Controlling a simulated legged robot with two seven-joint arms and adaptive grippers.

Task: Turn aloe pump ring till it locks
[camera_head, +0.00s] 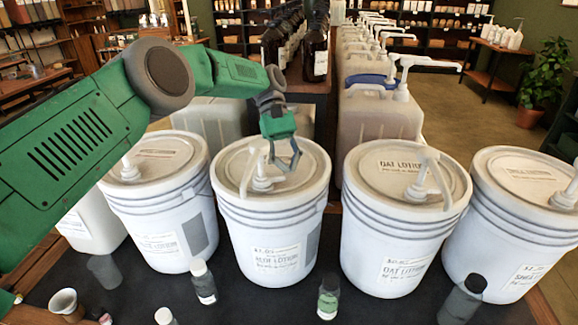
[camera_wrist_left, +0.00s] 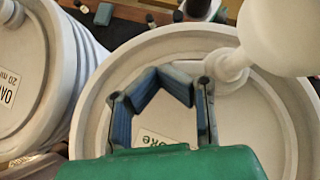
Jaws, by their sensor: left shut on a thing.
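The aloe bucket (camera_head: 272,240) is a white pail with a lid, labelled ALOE LOTION, second from left in the head view. Its white pump (camera_head: 255,160) stands upright in the lid, with a round ring (camera_head: 262,183) at its base. In the left wrist view the ring (camera_wrist_left: 228,68) is at upper right, partly covered by the blurred pump head (camera_wrist_left: 280,35). My left gripper (camera_head: 287,163) is over the lid, right beside the pump. Its blue-grey fingers (camera_wrist_left: 172,78) are bent inward, one close to the ring; their exact contact is unclear. My right gripper is not in view.
The oat bucket (camera_head: 400,235) stands close on the right, with another bucket (camera_head: 158,225) on the left and one at far right (camera_head: 525,225). Small bottles (camera_head: 203,283) stand in front on the dark table. Large jugs (camera_head: 375,115) stand behind.

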